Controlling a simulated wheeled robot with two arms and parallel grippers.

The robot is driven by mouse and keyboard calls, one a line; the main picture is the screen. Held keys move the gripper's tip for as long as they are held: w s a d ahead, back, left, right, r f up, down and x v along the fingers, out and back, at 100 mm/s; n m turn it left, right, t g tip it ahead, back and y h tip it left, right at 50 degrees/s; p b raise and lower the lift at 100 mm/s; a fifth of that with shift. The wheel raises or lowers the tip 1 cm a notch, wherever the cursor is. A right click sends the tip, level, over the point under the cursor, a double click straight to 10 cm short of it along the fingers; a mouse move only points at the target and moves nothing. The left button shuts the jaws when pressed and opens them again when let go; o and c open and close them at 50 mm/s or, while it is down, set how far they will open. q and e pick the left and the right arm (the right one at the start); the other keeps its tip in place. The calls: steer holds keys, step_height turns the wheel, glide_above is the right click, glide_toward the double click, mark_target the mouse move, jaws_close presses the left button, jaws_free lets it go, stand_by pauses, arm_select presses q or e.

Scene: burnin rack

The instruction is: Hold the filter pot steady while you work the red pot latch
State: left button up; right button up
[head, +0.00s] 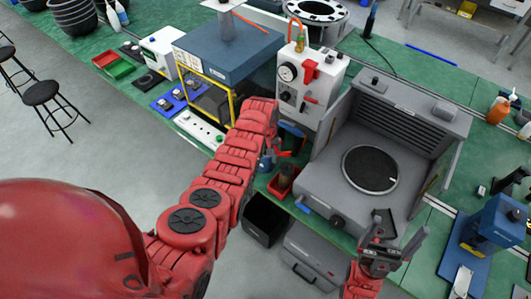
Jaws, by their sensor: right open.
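A small dark reddish-brown pot (284,178), which looks like the filter pot, stands below the white gauge panel (296,100) on the green bench. A small red piece (284,153) shows just above it; I cannot tell for sure if it is the pot latch. My left arm reaches up to the panel's left side. Its gripper is mostly hidden at the arm's end beside the panel, and its jaws cannot be made out. My right gripper (397,233) is open and empty at the front right of the grey machine, well to the right of the pot.
The grey machine (323,186) with a round black plate stands between the pot and my right gripper. A blue-topped box with a yellow frame (233,99) is left of the panel. A blue press (497,222) stands at right. Dark bins (267,219) are below the bench edge.

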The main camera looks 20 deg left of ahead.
arm_select(q)
steer(key=c, duration=1.5)
steer(key=shift+o, duration=0.2)
